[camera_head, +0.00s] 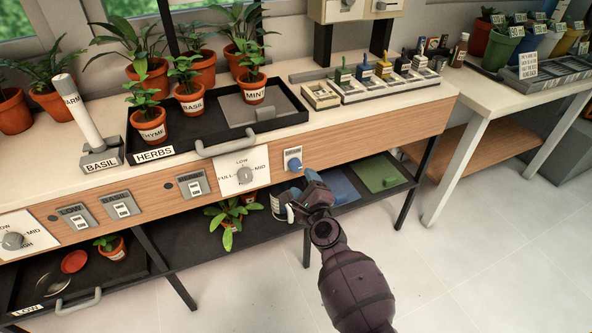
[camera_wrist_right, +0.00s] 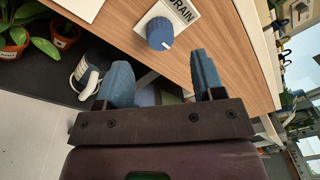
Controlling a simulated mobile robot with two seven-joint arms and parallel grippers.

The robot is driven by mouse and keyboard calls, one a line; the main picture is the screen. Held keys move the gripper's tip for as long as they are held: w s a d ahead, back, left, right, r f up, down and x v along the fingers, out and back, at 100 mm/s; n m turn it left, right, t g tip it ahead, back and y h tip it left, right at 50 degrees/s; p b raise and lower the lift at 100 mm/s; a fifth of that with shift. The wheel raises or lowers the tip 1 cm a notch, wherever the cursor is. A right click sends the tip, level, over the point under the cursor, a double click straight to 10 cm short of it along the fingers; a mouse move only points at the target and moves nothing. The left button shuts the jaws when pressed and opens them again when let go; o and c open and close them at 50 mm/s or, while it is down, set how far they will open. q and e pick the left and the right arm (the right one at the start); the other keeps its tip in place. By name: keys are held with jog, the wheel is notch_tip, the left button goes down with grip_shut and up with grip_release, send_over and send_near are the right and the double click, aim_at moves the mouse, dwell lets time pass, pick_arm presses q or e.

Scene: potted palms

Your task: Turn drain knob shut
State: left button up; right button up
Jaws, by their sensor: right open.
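The blue drain knob (camera_head: 295,164) sits on a white plate labelled DRAIN on the wooden front panel of the bench. My right gripper (camera_head: 303,196) is just below and in front of the knob in the head view. Its two blue fingers (camera_wrist_right: 162,82) are apart with nothing between them, and they do not appear to touch the knob. My left gripper is not in view.
A white dial plate (camera_head: 243,172) is left of the drain plate, with switches further left. A black herb tray (camera_head: 190,146) with potted plants stands on the bench above. The floor in front is clear.

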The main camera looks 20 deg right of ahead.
aim_at(296, 168)
jog(key=w, duration=0.5)
jog(key=shift+w+d+f+b, duration=0.1)
jog(key=shift+f+b, duration=0.05)
jog(key=shift+b, duration=0.25)
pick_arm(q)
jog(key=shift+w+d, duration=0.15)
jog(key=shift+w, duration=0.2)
pick_arm(e)
jog(key=shift+w, duration=0.4)
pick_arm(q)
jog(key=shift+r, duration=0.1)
pick_arm(e)
jog(key=shift+c, duration=0.3)
jog(key=c, duration=0.9)
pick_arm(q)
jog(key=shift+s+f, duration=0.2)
pick_arm(e)
jog(key=shift+o, duration=0.2)
